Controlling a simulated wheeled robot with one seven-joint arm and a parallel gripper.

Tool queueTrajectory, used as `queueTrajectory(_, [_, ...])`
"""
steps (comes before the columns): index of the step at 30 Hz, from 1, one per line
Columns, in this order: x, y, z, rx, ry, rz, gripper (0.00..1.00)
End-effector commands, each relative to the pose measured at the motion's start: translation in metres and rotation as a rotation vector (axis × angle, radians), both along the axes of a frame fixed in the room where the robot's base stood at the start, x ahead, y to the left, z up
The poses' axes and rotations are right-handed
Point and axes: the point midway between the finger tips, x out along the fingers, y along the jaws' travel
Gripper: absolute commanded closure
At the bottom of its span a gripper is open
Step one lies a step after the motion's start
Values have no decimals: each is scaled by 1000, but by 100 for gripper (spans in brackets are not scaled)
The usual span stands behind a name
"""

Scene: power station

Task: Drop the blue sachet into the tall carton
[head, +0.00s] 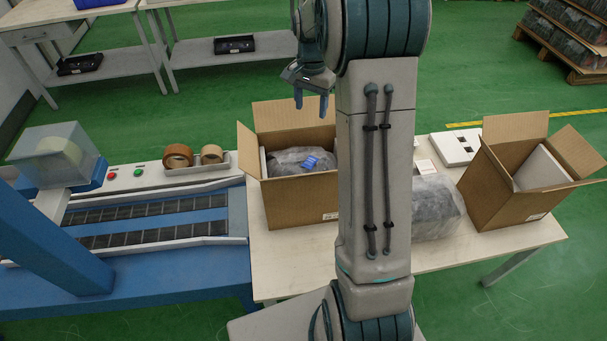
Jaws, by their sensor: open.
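A small blue sachet (311,162) lies inside the open carton (298,208) left of my arm, on top of a grey plastic-wrapped item (290,158). The carton stands on the table with its flaps up. My gripper (311,103) is above the back part of this carton, fingers pointing down, apart and empty. A gap shows between the gripper and the sachet. A second open carton (502,190) stands at the right end of the table, with a white panel inside. I cannot tell for certain which of the two is taller.
A conveyor (150,222) with tape rolls (178,156) adjoins the table (508,242) on the left. Bare tabletop shows along its front edge.

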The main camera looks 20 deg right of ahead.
Motion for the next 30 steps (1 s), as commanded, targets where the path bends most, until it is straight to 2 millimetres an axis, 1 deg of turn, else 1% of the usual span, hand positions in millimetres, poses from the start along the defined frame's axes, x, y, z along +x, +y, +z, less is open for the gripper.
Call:
queueTrajectory(1, [1, 0, 10, -1, -3, 0, 47])
queueTrajectory(3, [0, 0, 21, 0, -3, 0, 47])
queueTrajectory(6, [0, 0, 33, 0, -1, 0, 47])
queueTrajectory(9, [0, 0, 39, 1, 1, -1, 47])
queueTrajectory(25, [-2, 1, 43, 1, -1, 5, 47])
queueTrajectory(28, [-11, 8, 50, -2, -12, 39, 47])
queueTrajectory(30, [-24, 16, 58, -5, -26, 84, 47])
